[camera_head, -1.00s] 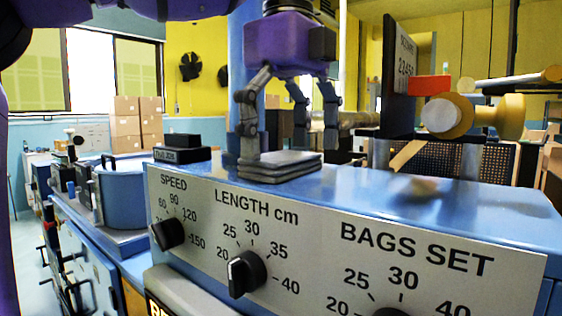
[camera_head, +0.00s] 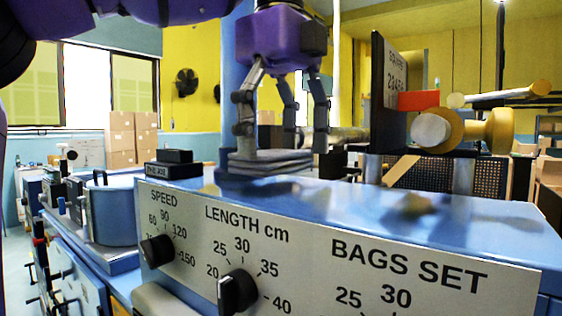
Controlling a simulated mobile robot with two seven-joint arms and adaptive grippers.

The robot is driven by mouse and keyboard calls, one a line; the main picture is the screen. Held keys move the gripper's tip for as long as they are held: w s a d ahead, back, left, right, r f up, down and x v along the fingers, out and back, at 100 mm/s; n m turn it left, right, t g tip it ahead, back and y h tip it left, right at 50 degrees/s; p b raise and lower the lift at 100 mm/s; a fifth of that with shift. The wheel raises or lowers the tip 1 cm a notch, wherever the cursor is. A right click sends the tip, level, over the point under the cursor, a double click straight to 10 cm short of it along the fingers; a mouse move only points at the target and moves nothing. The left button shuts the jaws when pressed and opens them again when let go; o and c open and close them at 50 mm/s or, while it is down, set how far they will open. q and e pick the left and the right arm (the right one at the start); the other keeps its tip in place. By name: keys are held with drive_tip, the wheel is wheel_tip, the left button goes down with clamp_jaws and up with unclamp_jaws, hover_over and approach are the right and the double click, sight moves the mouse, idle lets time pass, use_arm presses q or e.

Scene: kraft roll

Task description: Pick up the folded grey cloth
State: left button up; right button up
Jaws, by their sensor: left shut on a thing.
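The folded grey cloth (camera_head: 270,165) is a flat stack of several layers at the back of the blue machine top, behind the SPEED and LENGTH dials. My left gripper (camera_head: 283,146) comes down over it from above, with its purple body and grey fingers. One finger overlaps the cloth's left part, and another is at its right edge. The gripper is shut on the cloth. The far finger's tip is partly hidden. I cannot tell whether the cloth is clear of the surface. My right gripper is not in view.
A small black block with a label (camera_head: 174,168) stands left of the cloth. A dark upright plate (camera_head: 388,95) and a paper roll (camera_head: 450,130) stand to the right. The blue machine top (camera_head: 370,203) in front is mostly clear. A blue pot (camera_head: 113,213) is at left.

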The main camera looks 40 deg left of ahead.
use_arm(q)
drive_tip(key=s+d+p, duration=0.1)
drive_tip(key=s+d, duration=0.1)
drive_tip(key=s, duration=1.6)
drive_tip(key=shift+r, duration=0.45)
drive_tip(key=o, duration=0.5)
drive_tip(key=shift+c, duration=0.2)
drive_tip(key=c, duration=0.4)
